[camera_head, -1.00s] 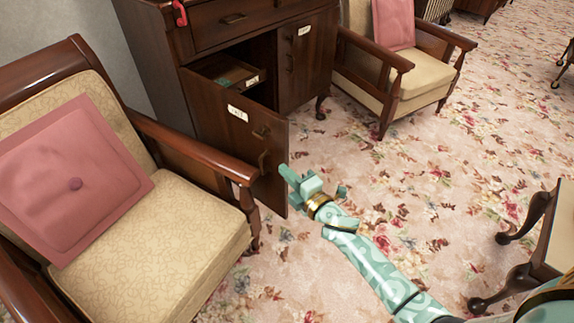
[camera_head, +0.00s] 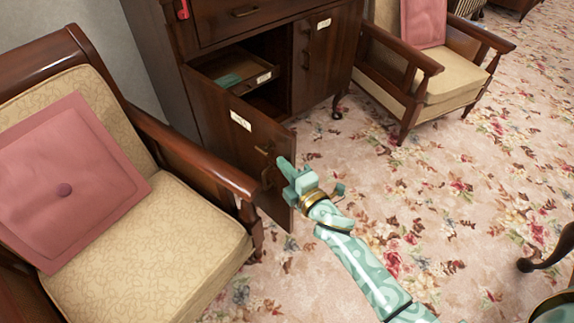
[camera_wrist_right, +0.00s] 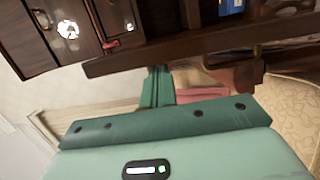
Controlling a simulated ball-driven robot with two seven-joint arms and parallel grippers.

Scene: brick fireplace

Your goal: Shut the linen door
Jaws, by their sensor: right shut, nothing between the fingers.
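A dark wooden cabinet has a lower left door (camera_head: 222,112) standing open, swung out toward the armchair, with a white label (camera_head: 240,121) whose writing I cannot read. The lower right door (camera_head: 323,60) is shut and also bears a small label. My right gripper (camera_head: 287,172) is shut and empty, at the free edge of the open door near its lower handle. I cannot tell whether it touches the door. In the right wrist view the shut fingers (camera_wrist_right: 157,88) show below a dark wooden bar. My left gripper is out of view.
An armchair (camera_head: 150,245) with a pink cushion (camera_head: 70,182) stands close on the left, its arm near the open door. A second armchair (camera_head: 440,85) stands right of the cabinet. A drawer (camera_head: 232,75) shows inside the opening.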

